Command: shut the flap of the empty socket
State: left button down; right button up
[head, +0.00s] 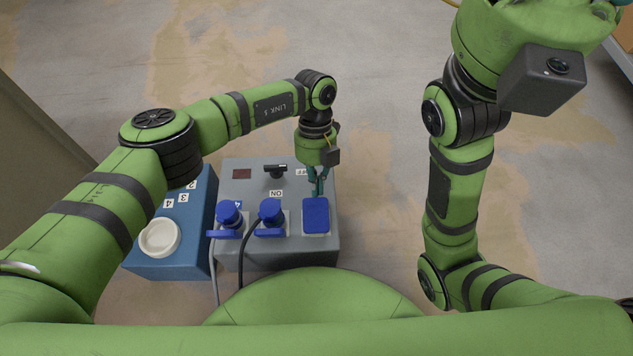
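A grey socket box (256,195) stands on the floor in front of me. At its right end is a socket with a blue square flap (315,217); no plug shows there. The flap appears to lie flat over the socket, and the socket opening is not visible. My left gripper (317,191) points down at the flap's far edge, very close to it; I cannot tell whether they touch. Its teal fingers are small here, and their gap is unclear. No object shows in them. My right arm rises at the right, and its fingers are outside the picture.
Two blue plugs, a left one (229,214) and a middle one (271,211), sit in the other sockets with cables. A black switch handle (276,170) is behind them. A blue box (191,225) with a round white cover (160,237) stands left. Floor is clear to the right.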

pick_arm(q)
jog(key=v, duration=1.2)
